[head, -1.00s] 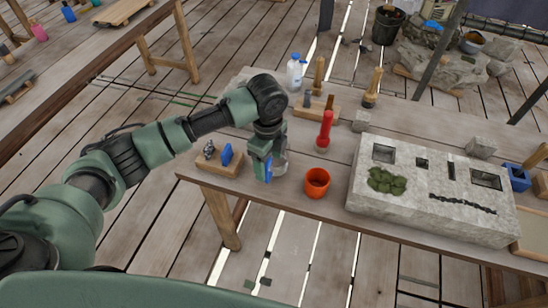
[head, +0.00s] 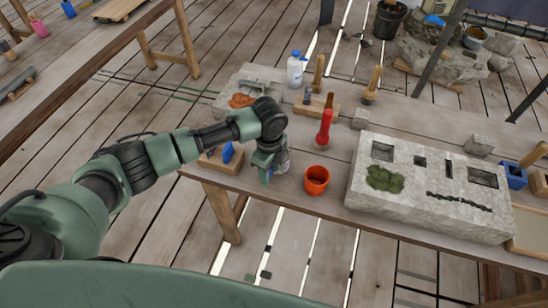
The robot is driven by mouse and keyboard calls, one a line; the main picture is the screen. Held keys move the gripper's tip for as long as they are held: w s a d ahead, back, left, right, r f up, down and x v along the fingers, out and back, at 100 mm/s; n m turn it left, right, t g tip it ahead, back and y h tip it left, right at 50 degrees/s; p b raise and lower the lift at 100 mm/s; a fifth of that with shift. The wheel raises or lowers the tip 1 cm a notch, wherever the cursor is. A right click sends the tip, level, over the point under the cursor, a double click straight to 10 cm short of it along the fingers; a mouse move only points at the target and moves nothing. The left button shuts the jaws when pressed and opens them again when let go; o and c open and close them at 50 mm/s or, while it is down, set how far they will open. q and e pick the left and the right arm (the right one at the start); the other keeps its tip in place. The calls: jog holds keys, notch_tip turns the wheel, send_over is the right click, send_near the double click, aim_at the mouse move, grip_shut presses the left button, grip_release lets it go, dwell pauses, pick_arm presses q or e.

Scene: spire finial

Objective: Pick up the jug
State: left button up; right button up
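A white bottle with a blue cap (head: 295,69) stands farther back on the table. My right gripper is not in view.
An orange cup (head: 316,180) stands close on the right, with a red-handled tool (head: 324,130) behind it. A large stone block (head: 430,193) fills the right side. A small wooden block with a blue piece (head: 226,153) is on the left.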

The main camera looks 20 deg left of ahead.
pick_arm(q)
grip_shut()
jog(key=shift+r, duration=0.1)
jog(key=shift+r, duration=0.4)
notch_tip(320, 180, up, 19)
jog(key=b, duration=0.3)
dwell(0.7)
jog(key=shift+d, duration=0.15)
dwell(2.8)
